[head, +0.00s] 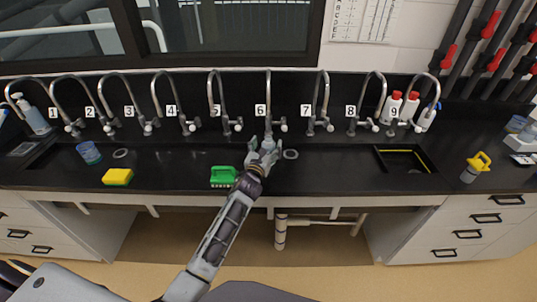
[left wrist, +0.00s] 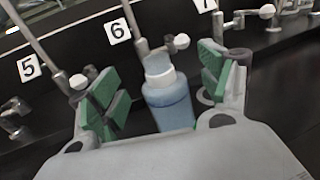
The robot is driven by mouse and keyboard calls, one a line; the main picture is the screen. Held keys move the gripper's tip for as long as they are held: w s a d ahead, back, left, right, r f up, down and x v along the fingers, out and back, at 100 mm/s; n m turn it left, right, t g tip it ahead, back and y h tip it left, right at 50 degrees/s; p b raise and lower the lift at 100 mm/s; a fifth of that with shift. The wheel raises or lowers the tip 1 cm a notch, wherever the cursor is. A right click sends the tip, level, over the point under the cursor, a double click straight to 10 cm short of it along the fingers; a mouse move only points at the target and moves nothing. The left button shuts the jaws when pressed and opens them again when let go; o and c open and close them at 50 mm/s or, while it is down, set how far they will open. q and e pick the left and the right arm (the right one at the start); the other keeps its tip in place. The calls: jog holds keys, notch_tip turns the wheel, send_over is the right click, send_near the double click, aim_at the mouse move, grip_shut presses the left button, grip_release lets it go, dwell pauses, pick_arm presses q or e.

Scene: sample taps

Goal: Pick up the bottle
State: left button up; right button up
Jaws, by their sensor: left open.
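A blue bottle with a white cap (left wrist: 168,98) stands upright in front of tap 6 in the left wrist view. My left gripper (head: 263,155) is open at the sink front below tap 6 in the head view. In the left wrist view its green-padded fingers (left wrist: 160,88) are spread on either side of the bottle, with visible gaps. The lower part of the bottle is hidden by the gripper body there. In the head view my gripper mostly covers the bottle. My right gripper is not in view.
A green brush (head: 223,176) lies left of my gripper, and a yellow sponge (head: 117,177) farther left. A blue cup (head: 88,153) stands at the left. Tall curved taps line the back. A yellow-topped bottle (head: 476,167) stands at the right.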

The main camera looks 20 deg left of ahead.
pick_arm(q)
jog(key=shift+w+r, duration=0.15)
jog(key=shift+w, duration=1.6)
jog(key=shift+c, duration=0.2)
jog(key=c, duration=1.7)
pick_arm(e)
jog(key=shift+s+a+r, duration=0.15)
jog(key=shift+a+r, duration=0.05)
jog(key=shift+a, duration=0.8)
